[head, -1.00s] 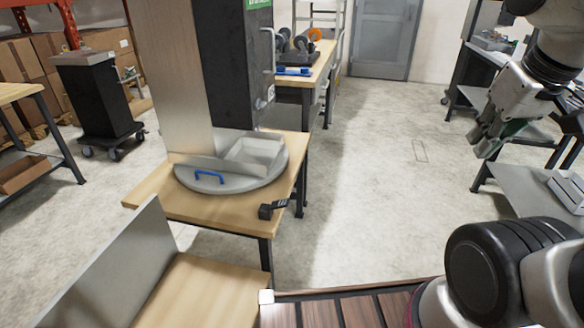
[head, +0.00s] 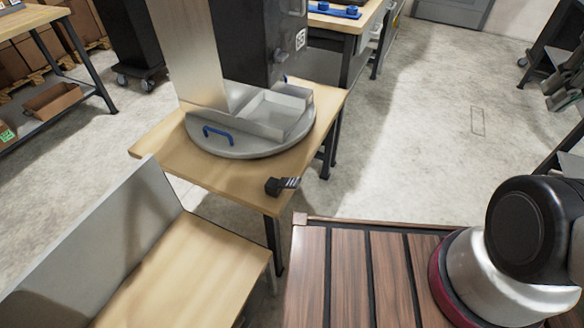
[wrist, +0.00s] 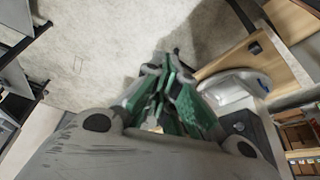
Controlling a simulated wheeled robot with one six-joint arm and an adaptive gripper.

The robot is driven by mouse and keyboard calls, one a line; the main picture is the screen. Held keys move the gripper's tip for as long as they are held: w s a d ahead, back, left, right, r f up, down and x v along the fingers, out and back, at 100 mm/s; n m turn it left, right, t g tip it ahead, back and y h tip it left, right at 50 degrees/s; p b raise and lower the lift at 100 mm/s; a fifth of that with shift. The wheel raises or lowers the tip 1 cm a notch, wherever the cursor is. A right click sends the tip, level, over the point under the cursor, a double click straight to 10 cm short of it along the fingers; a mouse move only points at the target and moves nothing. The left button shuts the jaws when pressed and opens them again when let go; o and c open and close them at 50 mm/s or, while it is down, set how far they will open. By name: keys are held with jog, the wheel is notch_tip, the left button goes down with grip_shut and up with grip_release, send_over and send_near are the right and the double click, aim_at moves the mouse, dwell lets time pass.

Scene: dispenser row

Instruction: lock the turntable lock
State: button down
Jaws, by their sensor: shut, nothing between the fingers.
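The round grey turntable (head: 235,148) lies on a wooden table, with a blue handle (head: 217,133) and a grey tray (head: 275,112) on top. A small black block with a short lever (head: 280,186), seemingly the turntable lock, sits at the table's near right corner, apart from the disc. The lever points right; I cannot tell its locked state. In the wrist view the turntable (wrist: 228,87) and the black block (wrist: 255,47) are right of my gripper (wrist: 163,88). My gripper is shut and empty, over the floor, well away from the lock.
A tall panel (head: 185,50) and a black cabinet (head: 255,40) rise over the turntable. A wooden bench with a metal side wall (head: 110,240) stands at the front left. Open floor (head: 420,140) lies right of the table. Another bench is cut off at the right edge.

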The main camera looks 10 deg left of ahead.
jog(key=w+a+f+n+h, duration=0.1)
jog(key=w+n, duration=0.1)
jog(key=w, duration=0.9)
jog(key=w+a+f+n+t+y, duration=0.1)
jog(key=w+a+f+n, duration=0.25)
jog(key=w+a, duration=0.4)
jog(key=w+a+f+n+t, duration=0.15)
jog(key=w+a+f, duration=0.25)
jog(key=a, duration=0.6)
jog(key=s+a+f+n+g+y, duration=0.1)
jog(key=s+a+f+n+g, duration=0.1)
jog(key=s+a+f, duration=0.3)
jog(key=s+a+f+n+g+y, duration=0.2)
jog(key=s+a+f+n, duration=0.3)
jog(key=a+f, duration=0.6)
jog(key=s+a+g, duration=0.1)
jog(key=a, duration=0.6)
jog(key=shift+s+f+y, duration=0.15)
jog(key=shift+s+y, duration=0.05)
jog(key=shift+y, duration=0.1)
jog(key=shift+g, duration=0.25)
jog(key=shift+f, duration=0.1)
